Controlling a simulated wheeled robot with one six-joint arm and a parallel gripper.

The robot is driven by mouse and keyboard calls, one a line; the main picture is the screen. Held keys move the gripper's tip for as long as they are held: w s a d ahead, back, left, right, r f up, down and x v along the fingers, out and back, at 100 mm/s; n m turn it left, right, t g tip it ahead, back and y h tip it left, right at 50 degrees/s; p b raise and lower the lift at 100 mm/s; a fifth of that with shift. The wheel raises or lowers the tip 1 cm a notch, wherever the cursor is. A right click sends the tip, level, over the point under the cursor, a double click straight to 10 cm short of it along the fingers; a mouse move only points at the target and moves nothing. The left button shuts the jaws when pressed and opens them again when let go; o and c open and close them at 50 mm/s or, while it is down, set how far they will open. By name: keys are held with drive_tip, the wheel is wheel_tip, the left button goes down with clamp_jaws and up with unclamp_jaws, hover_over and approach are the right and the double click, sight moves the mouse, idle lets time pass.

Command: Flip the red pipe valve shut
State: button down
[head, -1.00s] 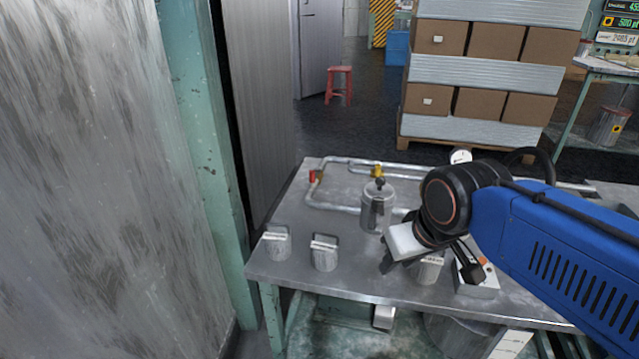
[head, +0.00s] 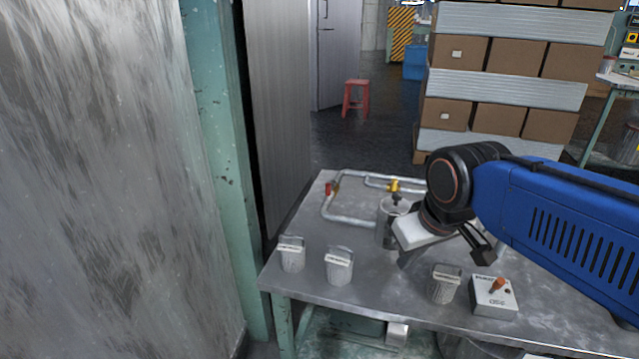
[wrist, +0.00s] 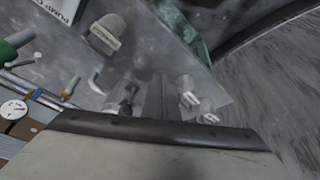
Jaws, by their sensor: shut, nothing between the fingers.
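The red valve (head: 331,188) is on the metal pipe (head: 350,219) at the table's far left, in the head view. I cannot make it out in the wrist view. A yellow valve (head: 394,186) sits on the same pipework, right of the red one. My gripper (head: 405,258) is shut and empty above the table, beside the lidded metal pot (head: 391,222). It is right of the red valve and nearer the camera, clearly apart from it. The gripper's dark fingers (wrist: 157,92) also show in the wrist view.
Metal cups (head: 292,256) (head: 338,268) (head: 445,285) stand along the table's (head: 345,294) near side. A switch box (head: 494,296) is at the right. A green post (head: 215,130) and grey wall panel stand close on the left. My blue arm hides the table's far right.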

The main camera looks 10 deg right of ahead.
drive_tip(key=w+a+r+n+g+h, duration=0.1)
drive_tip(key=w+a+r+n, duration=0.3)
drive_tip(key=w, duration=0.7)
drive_tip(key=w+r+n+g, duration=0.25)
drive_tip(key=w+r, duration=0.25)
drive_tip(key=w, duration=0.6)
drive_tip(key=w+a+f+n+g, duration=0.1)
drive_tip(key=w+a, duration=0.4)
drive_tip(key=w, duration=0.5)
drive_tip(key=w+a+f+n+h, duration=0.1)
drive_tip(key=w+a+f+n, duration=0.2)
drive_tip(key=w, duration=0.8)
drive_tip(key=shift+a+n+g+h, duration=0.3)
drive_tip(key=shift+a+n+g, duration=0.05)
drive_tip(key=shift+a+n, duration=0.85)
